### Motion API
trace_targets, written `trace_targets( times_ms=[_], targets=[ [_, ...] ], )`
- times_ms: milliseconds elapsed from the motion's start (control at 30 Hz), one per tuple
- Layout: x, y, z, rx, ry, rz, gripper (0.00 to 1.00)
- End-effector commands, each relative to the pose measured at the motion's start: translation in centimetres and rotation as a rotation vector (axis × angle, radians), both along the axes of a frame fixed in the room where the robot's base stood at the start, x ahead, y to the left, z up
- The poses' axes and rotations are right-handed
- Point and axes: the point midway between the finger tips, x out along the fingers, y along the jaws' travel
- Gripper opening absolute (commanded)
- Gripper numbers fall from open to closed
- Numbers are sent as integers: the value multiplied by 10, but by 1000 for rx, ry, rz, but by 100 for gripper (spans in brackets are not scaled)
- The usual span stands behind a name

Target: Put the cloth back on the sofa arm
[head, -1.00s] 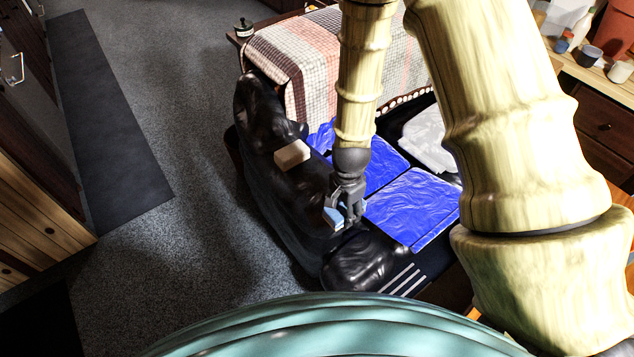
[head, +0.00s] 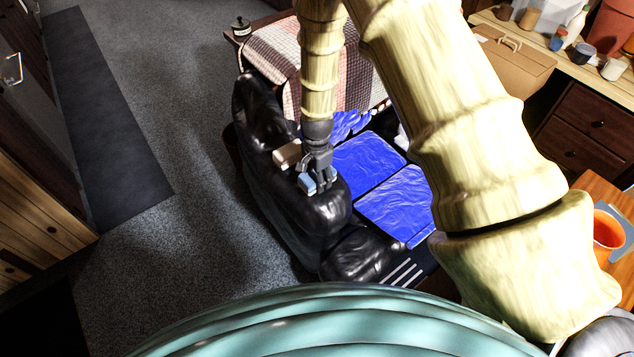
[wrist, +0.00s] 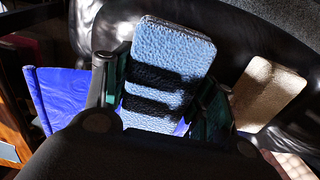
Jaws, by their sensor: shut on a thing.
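My gripper (head: 315,180) is shut on a light blue, textured, folded cloth (head: 307,184). In the wrist view the cloth (wrist: 174,45) sticks out between the two dark fingers (wrist: 155,90), with dark finger shadows across it. The black leather sofa (head: 290,205) lies below, with bright blue seat covers (head: 366,165). In the head view the gripper and cloth overlap the sofa's long raised left side. I cannot tell whether the cloth touches the leather.
A beige block-like thing (head: 287,155) rests on the sofa's raised side, close beside my gripper; it also shows in the wrist view (wrist: 268,93). A plaid blanket (head: 275,55) lies beyond the sofa. Grey carpet (head: 190,200) is clear to the left.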

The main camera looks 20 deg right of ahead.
Motion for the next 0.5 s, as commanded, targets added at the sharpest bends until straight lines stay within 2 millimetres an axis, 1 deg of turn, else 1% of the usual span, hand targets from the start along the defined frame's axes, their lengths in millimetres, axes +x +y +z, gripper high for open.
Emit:
trace_targets(
  times_ms=[33, 267, 500],
  targets=[
    [-3, 0, -6, 1, 7, -1, 26],
    [-3, 0, -29, 0, 5, -1, 26],
    [-2, 0, -33, 0, 3, -1, 26]
  ],
)
